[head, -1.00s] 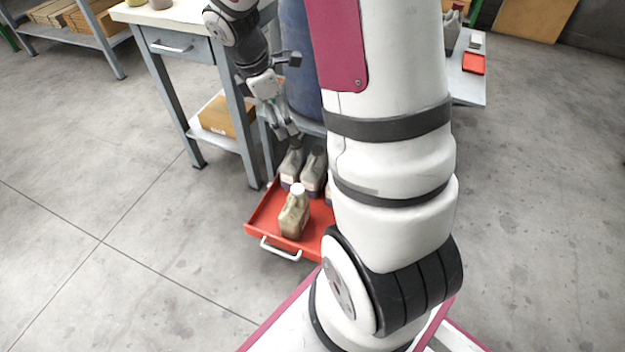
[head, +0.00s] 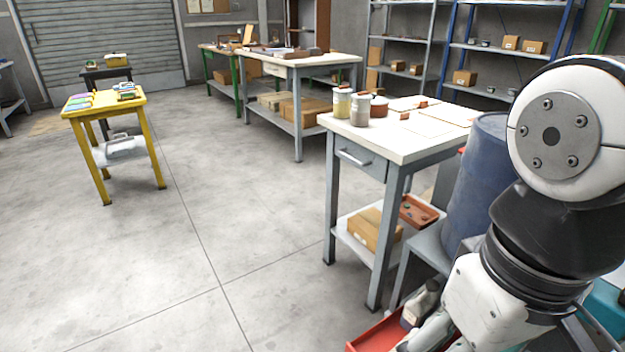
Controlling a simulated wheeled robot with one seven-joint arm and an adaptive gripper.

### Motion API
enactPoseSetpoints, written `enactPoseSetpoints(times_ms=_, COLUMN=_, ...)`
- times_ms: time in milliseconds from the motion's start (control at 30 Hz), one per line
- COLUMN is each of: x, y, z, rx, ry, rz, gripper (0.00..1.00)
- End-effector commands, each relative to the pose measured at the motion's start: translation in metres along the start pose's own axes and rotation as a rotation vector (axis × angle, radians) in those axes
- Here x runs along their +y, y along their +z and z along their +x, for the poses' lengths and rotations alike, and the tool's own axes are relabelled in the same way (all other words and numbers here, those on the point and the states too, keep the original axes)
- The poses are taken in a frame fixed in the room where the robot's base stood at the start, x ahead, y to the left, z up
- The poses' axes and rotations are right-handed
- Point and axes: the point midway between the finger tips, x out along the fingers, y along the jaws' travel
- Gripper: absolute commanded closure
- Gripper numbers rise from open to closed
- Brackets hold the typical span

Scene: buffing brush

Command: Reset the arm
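My arm fills the right side of the head view, with a round white joint (head: 560,130) high up and a white link (head: 490,300) below it. The arm hangs in front of the blue drum and over the red tray (head: 378,338). My gripper is not visible, so I cannot see whether it holds anything. No buffing brush can be made out for certain.
A grey workbench (head: 345,175) with jars stands close to my arm. A grey jug (head: 421,302) is in the red tray, beside the blue drum (head: 475,180). A yellow table (head: 140,108) with small coloured items stands far left. Open floor lies between.

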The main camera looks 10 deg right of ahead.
Motion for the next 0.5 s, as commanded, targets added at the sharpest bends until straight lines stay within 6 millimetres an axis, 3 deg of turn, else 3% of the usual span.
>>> enactPoseSetpoints(times_ms=500, x=-0.0036, y=0.0067, z=0.0003, rx=0.002, ry=-0.013, rz=0.017, gripper=0.18)
